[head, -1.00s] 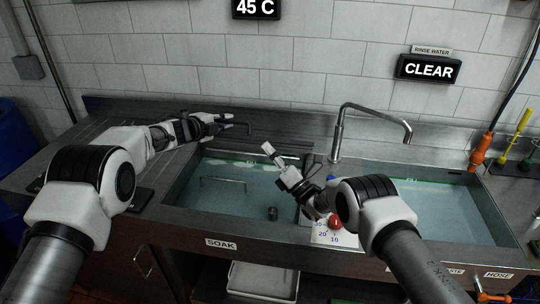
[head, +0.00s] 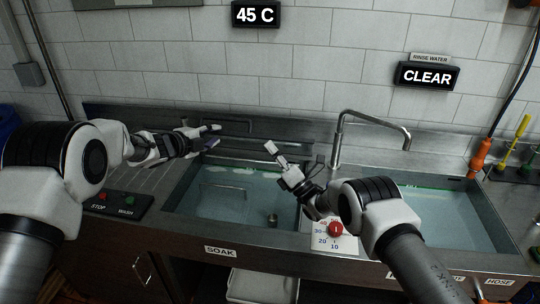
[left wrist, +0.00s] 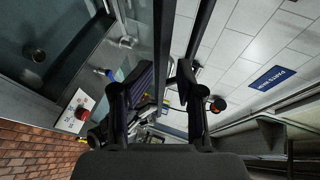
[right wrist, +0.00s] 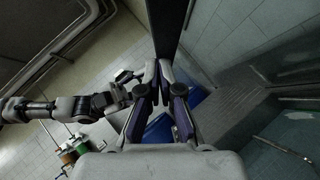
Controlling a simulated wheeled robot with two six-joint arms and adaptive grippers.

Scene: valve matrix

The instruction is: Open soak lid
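The soak basin (head: 190,196) is at left of centre, with its water surface in view. A dark panel with a bar handle (head: 240,126), which looks like the soak lid, stands raised along the back behind the basin. My left gripper (head: 213,136) is just left of that handle, fingers apart and empty. In the left wrist view its fingers (left wrist: 165,78) are also apart, with a dark edge-on bar beyond them. My right gripper (head: 270,148) is above the divider side of the basin, apart from the handle. In the right wrist view its fingertips (right wrist: 158,68) are together, with nothing visibly held.
A red dial (head: 335,229) is on the front rim near my right arm. A STOP/WASH button panel (head: 118,203) lies left of the soak basin.

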